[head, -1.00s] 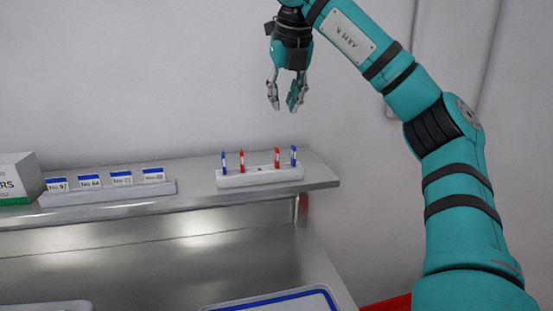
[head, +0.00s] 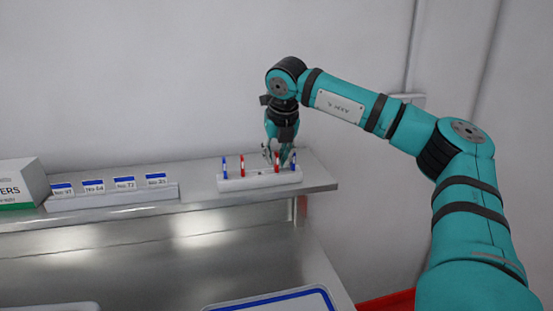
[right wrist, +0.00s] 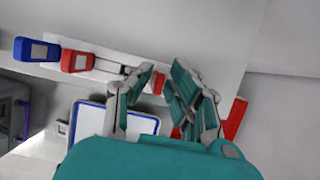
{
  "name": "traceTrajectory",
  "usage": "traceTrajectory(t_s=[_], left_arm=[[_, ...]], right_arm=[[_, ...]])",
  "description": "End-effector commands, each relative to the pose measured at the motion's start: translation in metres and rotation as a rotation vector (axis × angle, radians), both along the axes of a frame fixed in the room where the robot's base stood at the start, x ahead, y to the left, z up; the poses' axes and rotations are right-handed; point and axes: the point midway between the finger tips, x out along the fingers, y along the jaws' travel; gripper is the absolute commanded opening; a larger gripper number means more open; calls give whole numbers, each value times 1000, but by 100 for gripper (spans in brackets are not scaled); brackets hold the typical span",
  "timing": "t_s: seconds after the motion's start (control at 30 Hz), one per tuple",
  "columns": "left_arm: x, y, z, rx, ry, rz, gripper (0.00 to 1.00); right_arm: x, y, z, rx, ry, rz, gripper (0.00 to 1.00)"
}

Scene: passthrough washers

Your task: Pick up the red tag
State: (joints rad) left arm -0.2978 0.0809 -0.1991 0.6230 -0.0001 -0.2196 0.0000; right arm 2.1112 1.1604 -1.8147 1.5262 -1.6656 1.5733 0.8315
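A white rack (head: 240,184) on the steel shelf holds thin upright tags: a blue tag (head: 225,168) at the left, a red tag (head: 242,166) beside it, a second red tag (head: 277,165) and a blue tag (head: 292,160) at the right. My right gripper (head: 279,157) points down over the rack's right end. In the right wrist view its fingers (right wrist: 158,88) stand apart, with part of a red tag (right wrist: 158,83) showing between them. The right-hand blue tag is hidden there behind a finger. My left gripper is not in view.
A long holder (head: 115,197) with several blue-topped labelled cards stands at the left, beside a white and green box (head: 20,183). The wall (head: 150,80) is close behind the steel shelf (head: 203,188). A blue-rimmed tray (head: 275,301) lies below.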

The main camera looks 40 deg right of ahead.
Motion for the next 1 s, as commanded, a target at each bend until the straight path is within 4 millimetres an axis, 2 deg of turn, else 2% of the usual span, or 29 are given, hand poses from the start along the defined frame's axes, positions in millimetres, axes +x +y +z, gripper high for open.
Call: traceTrajectory(t_s=[0.27, 0.4, 0.83, 1.0], left_arm=[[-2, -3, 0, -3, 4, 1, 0], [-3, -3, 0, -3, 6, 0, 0], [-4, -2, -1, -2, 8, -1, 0], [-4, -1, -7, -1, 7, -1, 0]], right_arm=[[1, 0, -3, 0, -1, 0, 18], [1, 0, -3, 0, -1, 0, 0], [1, 0, -2, 0, -1, 0, 0], [2, 0, 8, 0, -4, 1, 0]])
